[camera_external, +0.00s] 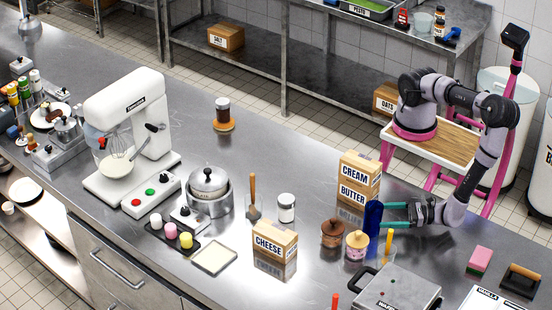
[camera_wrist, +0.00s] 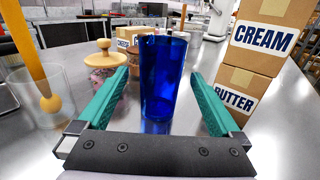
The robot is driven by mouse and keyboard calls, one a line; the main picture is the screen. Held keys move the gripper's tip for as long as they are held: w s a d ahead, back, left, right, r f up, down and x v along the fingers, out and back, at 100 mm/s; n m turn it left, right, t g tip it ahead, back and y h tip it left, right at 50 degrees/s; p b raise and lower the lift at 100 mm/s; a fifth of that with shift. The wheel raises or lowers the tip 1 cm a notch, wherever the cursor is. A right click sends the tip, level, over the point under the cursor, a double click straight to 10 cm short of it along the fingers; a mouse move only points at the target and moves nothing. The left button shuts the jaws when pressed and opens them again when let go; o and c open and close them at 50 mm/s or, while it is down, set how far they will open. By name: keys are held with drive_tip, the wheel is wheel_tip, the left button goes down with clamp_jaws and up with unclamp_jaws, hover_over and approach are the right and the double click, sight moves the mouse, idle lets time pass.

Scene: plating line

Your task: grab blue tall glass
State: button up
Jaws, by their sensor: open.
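The blue tall glass (camera_wrist: 162,82) stands upright on the steel counter, straight ahead in the wrist view. It also shows in the external view (camera_external: 373,218). My gripper (camera_wrist: 163,88) is open, with its teal fingers on either side of the glass. A gap shows between each finger and the glass in the wrist view, and nothing is held. In the external view my gripper (camera_external: 396,214) reaches in from the right, low over the counter, with its fingertips at the glass.
The stacked cream box (camera_wrist: 262,38) and butter box (camera_wrist: 238,92) stand close on the right. On the left are a lidded jar (camera_wrist: 104,64) and a clear container (camera_wrist: 40,95) holding a wooden-coloured utensil. The cheese box (camera_external: 274,242) stands farther off.

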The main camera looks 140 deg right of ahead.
sight(365, 217)
drive_tip(key=x, duration=0.7)
drive_tip(key=shift+w+d+f, duration=0.15)
drive_tip(key=shift+d, duration=0.15)
drive_tip(key=c, duration=1.5)
